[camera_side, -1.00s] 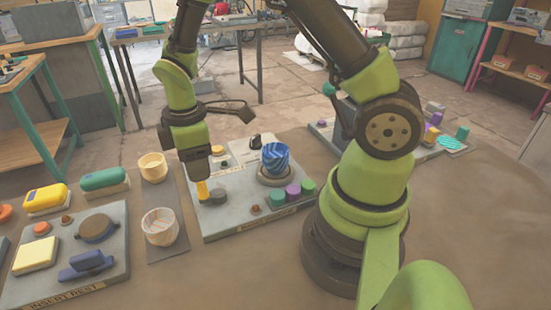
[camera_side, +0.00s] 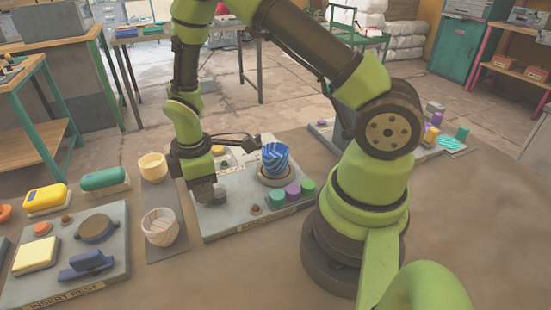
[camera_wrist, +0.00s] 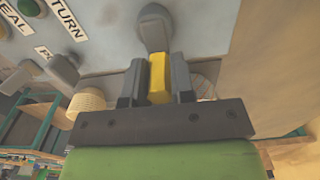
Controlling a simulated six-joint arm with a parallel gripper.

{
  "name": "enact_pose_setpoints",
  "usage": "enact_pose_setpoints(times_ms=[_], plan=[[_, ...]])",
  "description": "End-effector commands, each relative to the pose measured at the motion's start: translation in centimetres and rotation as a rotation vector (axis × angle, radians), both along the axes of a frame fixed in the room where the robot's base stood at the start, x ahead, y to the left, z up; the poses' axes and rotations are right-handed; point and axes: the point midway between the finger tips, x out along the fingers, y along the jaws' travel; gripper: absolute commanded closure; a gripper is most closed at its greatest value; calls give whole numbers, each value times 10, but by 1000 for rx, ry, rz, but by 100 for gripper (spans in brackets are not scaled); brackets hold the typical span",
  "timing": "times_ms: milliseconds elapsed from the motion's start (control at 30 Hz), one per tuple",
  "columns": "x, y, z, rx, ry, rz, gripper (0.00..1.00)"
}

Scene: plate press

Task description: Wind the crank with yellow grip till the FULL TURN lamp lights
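The crank's yellow grip (camera_wrist: 159,75) stands between the two fingers of my gripper (camera_wrist: 159,82) in the wrist view. Both fingers lie against its sides, with no clear gap. The grey crank arm and hub (camera_wrist: 155,28) show just past the fingertips. In the side view my gripper (camera_side: 201,188) is low over the left part of the grey press panel (camera_side: 235,222), and the yellow grip is hidden behind it. In the wrist view a label reading "TURN" (camera_wrist: 66,17) is partly cut off. A dark green lamp (camera_wrist: 29,8) by the labels looks unlit.
A blue striped cup (camera_side: 275,158) stands on the panel's round seat, right of my gripper. Green and purple buttons (camera_side: 292,191) line the panel's front right. A striped cup (camera_side: 160,227) and a cream cup (camera_side: 152,166) stand on a strip to the left.

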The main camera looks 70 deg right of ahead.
Motion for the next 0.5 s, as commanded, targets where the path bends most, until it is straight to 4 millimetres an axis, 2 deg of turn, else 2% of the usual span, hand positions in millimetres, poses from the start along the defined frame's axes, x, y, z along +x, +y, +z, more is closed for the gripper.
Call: enact_pose_setpoints(times_ms=[500], plan=[[2, -3, 0, 0, 0, -2, 90]])
